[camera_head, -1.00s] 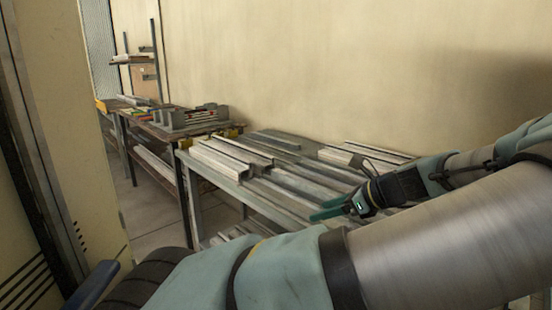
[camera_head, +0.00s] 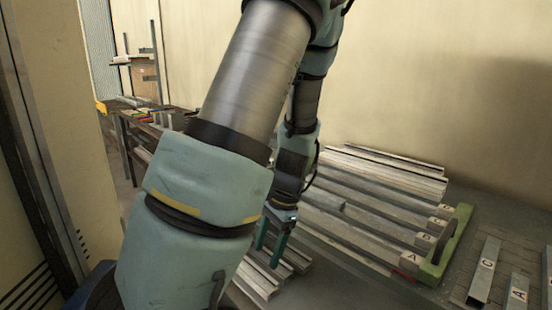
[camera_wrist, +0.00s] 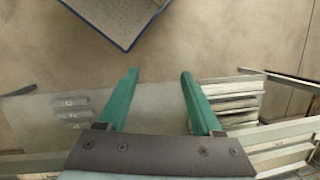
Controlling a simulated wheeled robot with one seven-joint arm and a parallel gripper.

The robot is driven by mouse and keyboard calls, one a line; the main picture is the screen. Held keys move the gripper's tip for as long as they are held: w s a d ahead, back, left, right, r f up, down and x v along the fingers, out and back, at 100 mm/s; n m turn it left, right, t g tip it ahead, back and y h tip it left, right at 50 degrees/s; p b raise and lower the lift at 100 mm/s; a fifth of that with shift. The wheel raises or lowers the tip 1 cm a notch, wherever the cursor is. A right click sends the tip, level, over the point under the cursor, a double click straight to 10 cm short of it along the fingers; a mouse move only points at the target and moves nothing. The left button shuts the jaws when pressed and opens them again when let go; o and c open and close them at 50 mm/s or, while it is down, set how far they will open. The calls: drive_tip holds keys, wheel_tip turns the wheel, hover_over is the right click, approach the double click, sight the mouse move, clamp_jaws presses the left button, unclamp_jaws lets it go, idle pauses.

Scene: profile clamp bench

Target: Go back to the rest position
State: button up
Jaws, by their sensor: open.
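My gripper (camera_head: 270,240) hangs down in front of the bench in the head view, with my arm folded above it. Its two green fingers are apart in the wrist view (camera_wrist: 158,95), with nothing between them. Below the fingers, the wrist view shows the floor and part of a grey bench surface (camera_wrist: 60,103). My arm hides the middle of the head view.
Metal profiles (camera_head: 370,200) lie in rows on the bench, ending at a green clamp end piece (camera_head: 448,245). Lettered profiles (camera_head: 484,270) lie at right. A far bench (camera_head: 135,112) stands at back left. A blue-edged panel (camera_wrist: 110,15) tops the wrist view.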

drive_tip(key=s+a+r+n+t+h, duration=0.2)
drive_tip(key=a+r+n+h, duration=0.1)
drive_tip(key=r+n, duration=0.5)
drive_tip(key=shift+a+r+n+p, duration=0.25)
drive_tip(key=shift+a+n+p, duration=0.15)
drive_tip(key=shift+a+n, duration=0.45)
